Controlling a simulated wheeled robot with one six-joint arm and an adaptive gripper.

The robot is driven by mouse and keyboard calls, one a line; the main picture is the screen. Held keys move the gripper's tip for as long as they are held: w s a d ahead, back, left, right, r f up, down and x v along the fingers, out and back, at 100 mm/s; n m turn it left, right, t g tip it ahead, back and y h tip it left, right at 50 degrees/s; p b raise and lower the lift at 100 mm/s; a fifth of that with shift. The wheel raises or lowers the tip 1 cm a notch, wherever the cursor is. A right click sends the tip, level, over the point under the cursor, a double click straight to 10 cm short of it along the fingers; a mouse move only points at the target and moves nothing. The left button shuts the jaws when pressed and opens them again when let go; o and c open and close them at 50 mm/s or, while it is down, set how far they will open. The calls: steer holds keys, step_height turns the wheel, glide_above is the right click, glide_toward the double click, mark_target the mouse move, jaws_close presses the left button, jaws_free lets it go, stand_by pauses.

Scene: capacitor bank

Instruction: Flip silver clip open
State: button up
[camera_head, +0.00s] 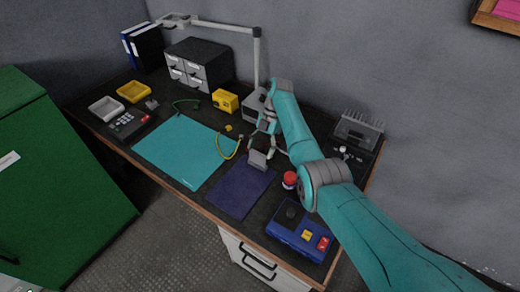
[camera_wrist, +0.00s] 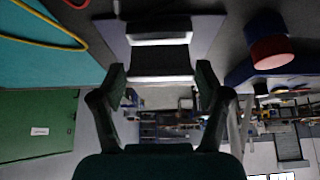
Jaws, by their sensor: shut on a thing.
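The silver clip (camera_head: 258,159) stands at the upper edge of the dark purple mat (camera_head: 240,194) on the desk. My gripper (camera_head: 269,142) is over the clip, pointing down at it. In the wrist view, the clip (camera_wrist: 158,40) shows as a dark block with pale silver edges, in front of my gripper (camera_wrist: 161,80). The two fingers stand on either side of its near silver edge and are shut on it. The exact contact at the fingertips is dark and hard to make out. Whether the clip's flap is raised is not clear.
A red-lidded jar (camera_head: 290,180) stands close right of the clip. A yellow cable (camera_head: 229,149) lies on its left, by the teal mat (camera_head: 178,150). A blue button box (camera_head: 300,233) is at the front right. A lamp post (camera_head: 257,62) rises behind.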

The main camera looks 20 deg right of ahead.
steer(key=shift+d+f, duration=0.15)
steer(key=shift+f, duration=0.05)
stand_by(0.6)
steer(key=o, duration=1.2)
steer(key=shift+c, duration=0.2)
steer(key=shift+w+r, duration=0.1)
steer(key=v, duration=0.7)
steer(key=shift+w+d, duration=0.15)
steer(key=shift+d, duration=0.05)
